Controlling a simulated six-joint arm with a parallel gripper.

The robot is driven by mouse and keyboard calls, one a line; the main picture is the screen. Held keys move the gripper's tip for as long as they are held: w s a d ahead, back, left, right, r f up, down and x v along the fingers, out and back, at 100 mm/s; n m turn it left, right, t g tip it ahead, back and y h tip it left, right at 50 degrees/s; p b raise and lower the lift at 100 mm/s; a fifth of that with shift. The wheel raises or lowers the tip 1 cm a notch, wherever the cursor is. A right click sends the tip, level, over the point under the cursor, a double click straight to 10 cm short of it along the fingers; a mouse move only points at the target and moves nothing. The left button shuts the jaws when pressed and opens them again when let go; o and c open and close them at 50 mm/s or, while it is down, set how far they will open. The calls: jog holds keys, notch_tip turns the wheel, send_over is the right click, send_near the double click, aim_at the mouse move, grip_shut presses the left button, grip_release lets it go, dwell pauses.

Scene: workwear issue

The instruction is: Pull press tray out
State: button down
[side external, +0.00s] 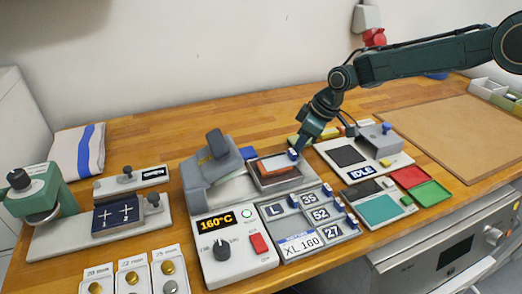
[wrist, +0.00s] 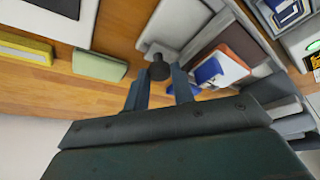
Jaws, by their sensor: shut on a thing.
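The press tray (side external: 281,184) is a shallow dark tray beside the grey heat press (side external: 208,170), whose head is tilted up. An orange-and-white piece (side external: 275,164) lies in the tray, with a blue piece at the end near my gripper (side external: 299,147). In the wrist view my gripper (wrist: 160,84) has its two fingers on either side of a dark round knob (wrist: 159,69) and is shut on it. The tray (wrist: 240,42) shows to the right of the fingers there. How the knob joins the tray is hard to see.
The control panel (side external: 237,245) reads 160°C. A rack of number tiles (side external: 318,240) stands in front of the tray. Bare wood (side external: 250,120) lies behind.

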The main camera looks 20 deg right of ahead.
jog(key=shift+d, duration=0.75)
jog(key=c, duration=1.5)
grip_release()
jog(key=v, duration=1.3)
jog(key=shift+s+d+r, duration=0.1)
jog(key=shift+r, duration=0.3)
